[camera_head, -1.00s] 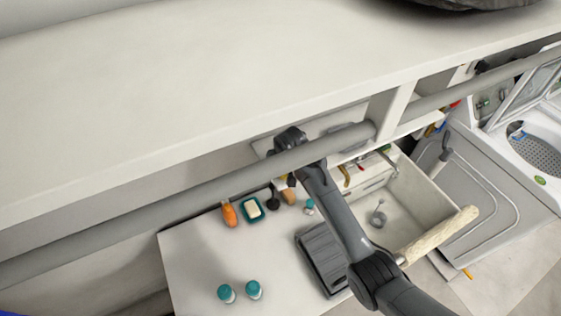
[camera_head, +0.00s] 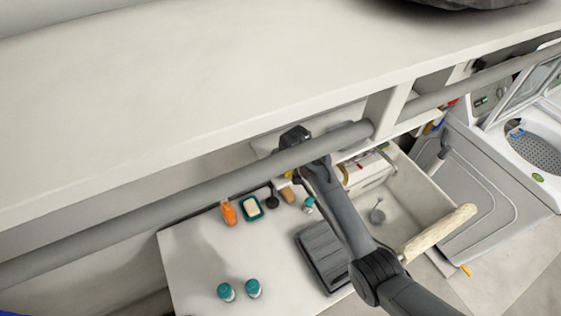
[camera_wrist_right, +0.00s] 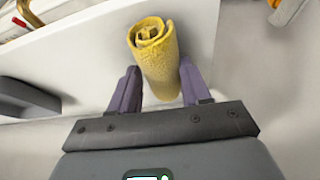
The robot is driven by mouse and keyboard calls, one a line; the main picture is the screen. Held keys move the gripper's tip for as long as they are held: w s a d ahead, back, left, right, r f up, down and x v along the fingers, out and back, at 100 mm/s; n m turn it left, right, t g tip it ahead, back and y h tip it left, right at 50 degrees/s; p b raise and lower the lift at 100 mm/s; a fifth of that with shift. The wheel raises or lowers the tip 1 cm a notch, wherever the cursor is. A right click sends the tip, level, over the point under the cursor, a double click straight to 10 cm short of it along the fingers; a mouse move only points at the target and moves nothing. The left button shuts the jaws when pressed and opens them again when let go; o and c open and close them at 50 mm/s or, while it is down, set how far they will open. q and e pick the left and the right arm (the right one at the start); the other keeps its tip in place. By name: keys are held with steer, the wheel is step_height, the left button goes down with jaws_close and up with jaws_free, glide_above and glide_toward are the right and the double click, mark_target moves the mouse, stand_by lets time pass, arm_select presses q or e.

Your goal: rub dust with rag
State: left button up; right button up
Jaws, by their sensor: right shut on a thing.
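A yellow rolled rag (camera_wrist_right: 160,62) stands between the two purple fingers of my right gripper (camera_wrist_right: 158,80) in the right wrist view. The gripper is shut on it. Behind the rag lies a white shelf surface (camera_wrist_right: 90,58). In the head view my right gripper (camera_head: 292,140) is at the shelf opening below the long white top, behind the grey rail. Its fingers and the rag are hidden there. I can make out no dust in either view. My left gripper is not in view.
The grey rail (camera_head: 180,203) runs across in front of the shelf. A white divider (camera_head: 384,110) stands right of my gripper. A washing machine (camera_head: 490,160) stands at right.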

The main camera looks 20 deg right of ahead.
steer(key=shift+w+d, duration=0.1)
steer(key=shift+d, duration=0.8)
steer(key=shift+f, duration=0.15)
steer(key=shift+s+a+f, duration=0.15)
steer(key=shift+a, duration=0.85)
steer(key=shift+s+a+f, duration=0.1)
steer(key=shift+a, duration=0.85)
steer(key=shift+a+r, duration=0.1)
steer(key=shift+r, duration=3.05)
steer(key=shift+r, duration=0.1)
